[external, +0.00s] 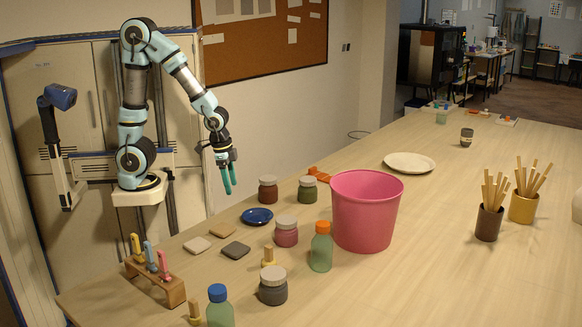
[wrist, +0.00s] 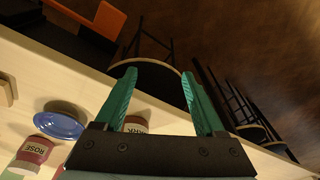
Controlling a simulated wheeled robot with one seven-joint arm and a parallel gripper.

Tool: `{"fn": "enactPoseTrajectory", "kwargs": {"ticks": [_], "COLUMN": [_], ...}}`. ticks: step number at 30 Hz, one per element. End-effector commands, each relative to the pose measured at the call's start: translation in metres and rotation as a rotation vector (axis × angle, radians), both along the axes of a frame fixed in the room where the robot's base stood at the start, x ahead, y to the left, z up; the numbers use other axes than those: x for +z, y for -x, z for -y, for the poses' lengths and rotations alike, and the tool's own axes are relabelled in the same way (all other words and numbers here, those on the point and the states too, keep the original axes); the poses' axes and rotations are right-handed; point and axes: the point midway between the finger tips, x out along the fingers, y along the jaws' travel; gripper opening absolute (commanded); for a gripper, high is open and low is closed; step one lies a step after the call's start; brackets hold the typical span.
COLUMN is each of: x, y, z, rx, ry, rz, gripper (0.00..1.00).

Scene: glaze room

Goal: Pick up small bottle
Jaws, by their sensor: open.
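A pale green bottle with an orange cap (external: 321,247) stands upright in front of the pink bucket in the external view. Another green bottle with a blue cap (external: 219,308) stands at the near edge, cut off by the frame. I cannot tell which one is the small bottle. My gripper (external: 230,178) hangs in the air near the table's far-left edge, away from both bottles. Its green fingers are open and empty. In the wrist view, my gripper (wrist: 157,75) has its fingers spread, with the table edge and dark floor beyond. Neither bottle can be made out there.
Several lidded jars, including a rose one (external: 286,231), surround a blue saucer (external: 257,216). The pink bucket (external: 364,212) stands mid-table. A wooden rack (external: 155,281) holds coloured tools at left. Brush pots (external: 489,222) stand right; table around the white plate (external: 409,163) is mostly clear.

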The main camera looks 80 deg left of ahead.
Motion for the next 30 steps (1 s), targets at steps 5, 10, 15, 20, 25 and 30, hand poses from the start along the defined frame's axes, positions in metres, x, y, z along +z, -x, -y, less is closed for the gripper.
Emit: {"fn": "enactPoseTrajectory", "kwargs": {"ticks": [5, 10, 15, 20, 25, 30], "x": [0.0, -0.001, 0.0, 0.007, 0.038, 0.075], "y": [0.015, 0.016, 0.016, 0.014, 0.014, 0.014], "z": [0.001, 0.001, 0.001, 0.001, 0.001, 0.002], "rx": [0.16, 0.166, 0.163, 0.161, 0.159, 0.159], "ry": [0.061, 0.064, 0.063, 0.063, 0.064, 0.064], "rz": [-0.004, -0.005, -0.005, -0.001, 0.003, 0.003], "gripper": [0.77, 0.77, 0.77, 0.77, 0.77, 0.77]}}
